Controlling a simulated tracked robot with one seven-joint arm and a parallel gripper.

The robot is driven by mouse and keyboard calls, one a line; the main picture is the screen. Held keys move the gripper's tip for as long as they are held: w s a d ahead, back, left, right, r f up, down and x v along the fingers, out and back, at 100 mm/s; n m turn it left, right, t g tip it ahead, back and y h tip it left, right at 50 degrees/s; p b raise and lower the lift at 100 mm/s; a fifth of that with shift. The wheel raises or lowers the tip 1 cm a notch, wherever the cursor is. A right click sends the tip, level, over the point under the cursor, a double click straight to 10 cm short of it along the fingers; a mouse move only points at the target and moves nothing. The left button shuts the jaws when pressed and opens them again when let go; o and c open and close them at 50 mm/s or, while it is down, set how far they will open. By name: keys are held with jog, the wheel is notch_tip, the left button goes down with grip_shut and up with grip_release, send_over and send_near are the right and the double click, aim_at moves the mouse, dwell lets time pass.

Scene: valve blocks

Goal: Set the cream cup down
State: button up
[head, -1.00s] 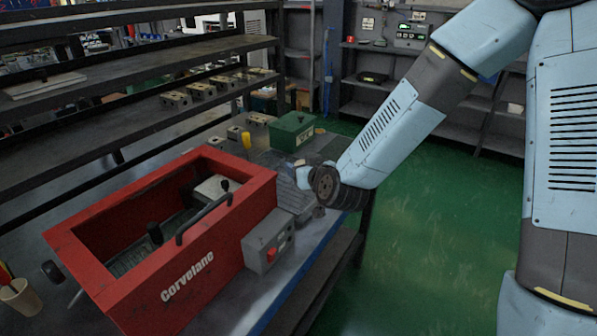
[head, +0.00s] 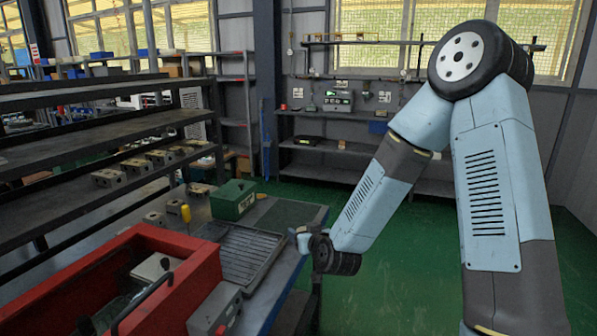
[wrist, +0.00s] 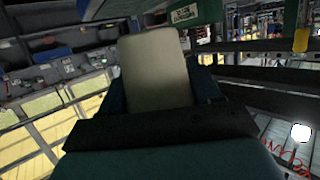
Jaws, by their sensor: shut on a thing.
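The cream cup (wrist: 152,62) fills the upper middle of the wrist view, pale and smooth. My gripper (wrist: 158,88) is shut on it, with dark finger parts at both sides and a black bar across the front. The cup looks tilted in that view; what is under it is hidden. In the head view my gripper (head: 304,240) is small, by the right edge of the workbench (head: 290,262), beside the black ribbed tray (head: 243,252). I cannot make out the cup in the head view.
A red toolbox (head: 207,262) with a grey switch box (head: 214,312) fills the front left of the bench. Shelves (head: 90,145) with metal blocks run along the left. Green floor lies right.

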jog(key=w+d+f+m+h, duration=0.15)
jog(key=d+f, duration=0.25)
jog(key=d, duration=0.4)
jog(key=w+d+f+m+t+h, duration=0.1)
jog(key=w+d+f+h, duration=0.15)
jog(key=d+f, duration=0.35)
jog(key=w+d+f+m+h, duration=0.1)
jog(key=w+d+f+m, duration=0.15)
jog(key=d, duration=0.65)
jog(key=s+f+n, duration=0.1)
jog(key=s+f, duration=0.4)
jog(key=f, duration=0.3)
jog(key=shift+s, duration=0.2)
jog(key=shift+r, duration=0.1)
jog(key=a+r+n+y, duration=0.4)
jog(key=a+r, duration=1.2)
jog(key=a, duration=0.4)
jog(key=s+a+r+n+g+y, duration=0.3)
jog(key=s+a+r, duration=0.7)
jog(key=a, duration=0.5)
jog(key=shift+s+r+y, duration=0.2)
jog(key=shift+s+y, duration=0.5)
jog(key=shift+s, duration=0.35)
